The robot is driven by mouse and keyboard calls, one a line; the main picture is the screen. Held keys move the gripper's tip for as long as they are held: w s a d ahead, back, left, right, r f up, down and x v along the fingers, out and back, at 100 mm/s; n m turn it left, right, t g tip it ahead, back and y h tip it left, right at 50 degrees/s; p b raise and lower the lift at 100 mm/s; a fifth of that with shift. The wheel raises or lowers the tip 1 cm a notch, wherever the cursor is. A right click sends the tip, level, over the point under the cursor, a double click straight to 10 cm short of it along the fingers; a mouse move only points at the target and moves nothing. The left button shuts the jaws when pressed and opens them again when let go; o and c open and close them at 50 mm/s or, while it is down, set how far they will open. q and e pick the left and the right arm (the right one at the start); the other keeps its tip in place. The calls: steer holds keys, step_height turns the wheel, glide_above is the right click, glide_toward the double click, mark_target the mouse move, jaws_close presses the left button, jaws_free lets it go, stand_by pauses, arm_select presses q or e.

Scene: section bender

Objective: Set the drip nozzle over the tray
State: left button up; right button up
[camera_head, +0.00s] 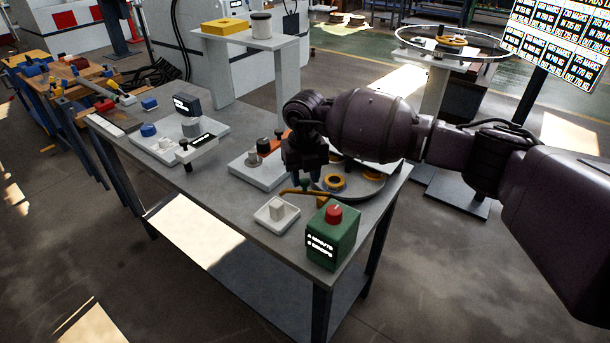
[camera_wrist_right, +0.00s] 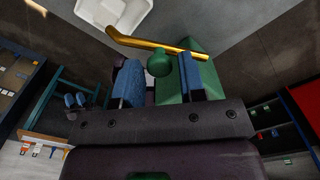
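The drip nozzle appears to be a brass tube (camera_head: 293,191) with a green knob (camera_wrist_right: 160,64). My right gripper (camera_head: 304,172) is above the knob end. Its two blue fingers (camera_wrist_right: 165,82) stand apart, with the knob showing between them and a gap on each side. I cannot tell the knob's depth. My left gripper is out of view.
A green box (camera_head: 335,240) with a red button stands at the table's front corner, close to the nozzle. A white base (camera_head: 255,172) stands left. Bare table (camera_head: 225,207) lies left of the tray.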

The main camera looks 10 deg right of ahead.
mark_target(305, 180)
steer(key=shift+o, duration=1.1)
steer(key=shift+r, duration=0.1)
step_height(305, 180, up, 11)
steer(key=shift+f, duration=0.2)
steer(key=shift+s, duration=0.1)
